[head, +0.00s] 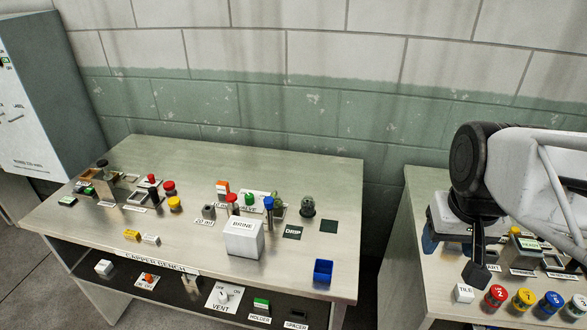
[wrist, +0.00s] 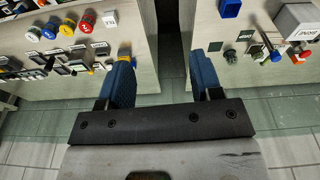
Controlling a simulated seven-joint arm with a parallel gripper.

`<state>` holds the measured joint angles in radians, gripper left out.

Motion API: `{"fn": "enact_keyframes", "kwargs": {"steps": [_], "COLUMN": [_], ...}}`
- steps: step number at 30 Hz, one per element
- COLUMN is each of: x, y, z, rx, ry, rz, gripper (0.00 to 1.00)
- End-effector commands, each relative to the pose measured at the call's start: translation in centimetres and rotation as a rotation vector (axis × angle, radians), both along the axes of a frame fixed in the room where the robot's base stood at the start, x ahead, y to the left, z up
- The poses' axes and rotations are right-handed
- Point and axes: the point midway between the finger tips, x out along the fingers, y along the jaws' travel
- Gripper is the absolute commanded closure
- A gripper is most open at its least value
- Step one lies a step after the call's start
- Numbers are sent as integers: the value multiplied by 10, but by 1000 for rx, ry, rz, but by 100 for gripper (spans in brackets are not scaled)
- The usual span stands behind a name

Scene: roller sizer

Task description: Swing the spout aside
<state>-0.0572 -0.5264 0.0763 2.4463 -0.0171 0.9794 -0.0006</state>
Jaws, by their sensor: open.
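A white box marked BRINE (head: 243,238) stands on the capper bench (head: 320,195). Just behind and right of it is an upright post with a blue top (head: 268,203), beside red and green knobs; I cannot tell for sure which part here is the spout. The BRINE box (wrist: 298,20) and the blue-topped part (wrist: 273,55) also show at the upper right of the wrist view. My gripper (head: 453,255) is at the right in the head view, over the second bench and well away from these parts. In the wrist view my gripper (wrist: 164,78) has its blue-padded fingers apart, with nothing between them.
A dark dome (head: 308,207) and a blue bin (head: 323,271) are on the capper bench's right side. A second bench (head: 420,205) with several coloured knobs stands right, across a narrow gap. A grey cabinet (head: 50,90) stands left. The capper bench's back right is clear.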

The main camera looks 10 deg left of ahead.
Motion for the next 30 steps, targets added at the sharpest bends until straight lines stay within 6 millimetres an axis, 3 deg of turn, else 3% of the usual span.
{"fn": "enact_keyframes", "kwargs": {"steps": [17, 30], "x": [108, 183], "y": [70, 143], "z": [7, -11], "rx": [-37, -73], "ry": [143, 248], "rz": [187, 325], "gripper": [41, 41]}}
